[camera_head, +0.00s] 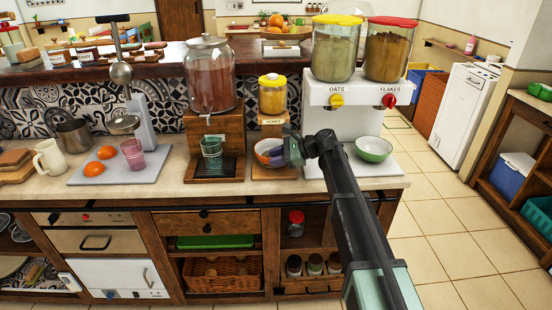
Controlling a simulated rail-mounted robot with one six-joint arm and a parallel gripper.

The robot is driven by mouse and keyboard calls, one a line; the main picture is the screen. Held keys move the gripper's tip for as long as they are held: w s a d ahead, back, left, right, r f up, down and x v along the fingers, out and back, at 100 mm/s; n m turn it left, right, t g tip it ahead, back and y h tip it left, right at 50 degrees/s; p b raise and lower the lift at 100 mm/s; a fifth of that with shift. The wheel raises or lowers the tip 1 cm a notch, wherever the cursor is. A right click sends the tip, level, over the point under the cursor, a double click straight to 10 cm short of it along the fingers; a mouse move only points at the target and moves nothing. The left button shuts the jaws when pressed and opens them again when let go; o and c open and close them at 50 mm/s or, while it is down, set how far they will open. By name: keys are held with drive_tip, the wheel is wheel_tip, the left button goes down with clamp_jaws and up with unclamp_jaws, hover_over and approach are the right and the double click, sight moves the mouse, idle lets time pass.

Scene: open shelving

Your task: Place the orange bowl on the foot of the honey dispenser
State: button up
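The orange bowl (265,147) is at the honey dispenser, in front of the wooden stand. The honey dispenser (273,97) has a yellow lid and a jar of yellow honey on a wooden stand labelled HONEY. Its wooden foot (271,174) shows below the bowl. I cannot tell whether the bowl rests on the foot or is held just above it. My gripper (277,156) comes in from the right and is at the bowl's right side, covering part of it. Its fingers are too small and overlapped to show whether they grip the rim.
To the right stands a white OATS and FLAKES dispenser (318,95) with a green bowl (373,149) at its foot. To the left, a large drink dispenser (210,78) has a green glass (212,150) under its tap. A grey tray (140,174) holds oranges and a pink glass.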

drive_tip(key=shift+o, duration=1.1)
drive_tip(key=shift+r+p, duration=0.35)
drive_tip(key=p+v, duration=0.5)
drive_tip(key=v, duration=0.6)
drive_tip(key=s+d+f+n+h, duration=0.3)
drive_tip(key=s+n+h, duration=0.1)
drive_tip(key=s, duration=0.6)
drive_tip(key=s+d+f+n+g+h, duration=0.1)
drive_tip(key=s+d+f+n+h, duration=0.2)
drive_tip(key=s, duration=0.7)
drive_tip(key=s+d+f+n+h, duration=0.3)
drive_tip(key=s+n+h, duration=0.3)
drive_tip(key=s, duration=0.4)
drive_tip(key=shift+s+d+f+n+g, duration=0.35)
drive_tip(key=shift+s+f+n, duration=0.1)
drive_tip(key=shift+n, duration=0.35)
